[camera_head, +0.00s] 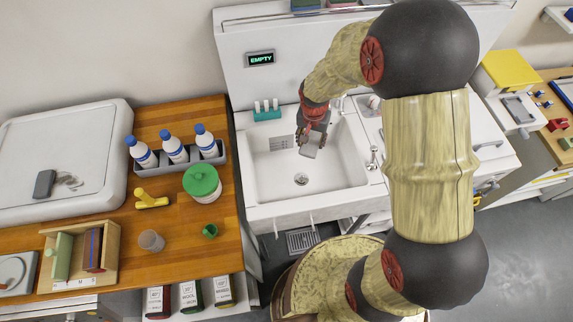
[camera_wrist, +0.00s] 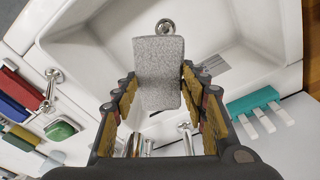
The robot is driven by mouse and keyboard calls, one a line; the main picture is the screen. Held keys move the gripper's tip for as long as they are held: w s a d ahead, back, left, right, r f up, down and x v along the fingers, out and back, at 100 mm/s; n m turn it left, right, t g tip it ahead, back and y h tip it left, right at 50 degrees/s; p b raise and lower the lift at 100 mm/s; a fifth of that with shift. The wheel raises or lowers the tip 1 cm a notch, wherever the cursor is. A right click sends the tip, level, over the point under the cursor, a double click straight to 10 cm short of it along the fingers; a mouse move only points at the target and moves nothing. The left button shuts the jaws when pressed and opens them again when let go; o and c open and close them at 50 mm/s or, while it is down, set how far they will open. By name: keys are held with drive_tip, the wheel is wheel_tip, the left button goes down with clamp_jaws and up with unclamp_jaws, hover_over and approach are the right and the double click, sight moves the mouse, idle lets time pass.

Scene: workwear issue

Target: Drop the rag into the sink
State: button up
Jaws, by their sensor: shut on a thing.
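The rag (camera_wrist: 159,66) is a grey, speckled, flat rectangular piece. My gripper (camera_head: 311,133) is shut on it, with the finger pads on both sides of its lower part in the wrist view (camera_wrist: 163,103). In the head view the rag (camera_head: 311,146) hangs below my gripper over the back part of the white sink (camera_head: 345,192). The sink basin also shows behind the rag in the wrist view (camera_wrist: 215,35). The drain (camera_head: 301,179) is uncovered in the head view. The rag appears apart from the basin floor; the exact height is hard to tell.
A faucet (camera_head: 374,158) stands at the sink's right side. A teal holder with white pegs (camera_head: 267,115) sits on the back left rim. A display reading EMPTY (camera_head: 261,58) is on the back panel. The wooden counter (camera_head: 170,222) at left holds bottles and a green-lidded jar (camera_head: 202,184).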

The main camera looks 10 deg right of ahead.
drive_tip(key=shift+f+b, duration=0.8)
drive_tip(key=shift+f, duration=0.9)
drive_tip(key=o, duration=1.1)
drive_tip(key=shift+o, duration=0.5)
drive_tip(key=r, duration=0.4)
drive_tip(key=s+r, duration=0.1)
drive_tip(key=r, duration=0.7)
drive_tip(key=shift+s+a, duration=0.15)
drive_tip(key=shift+a, duration=0.2)
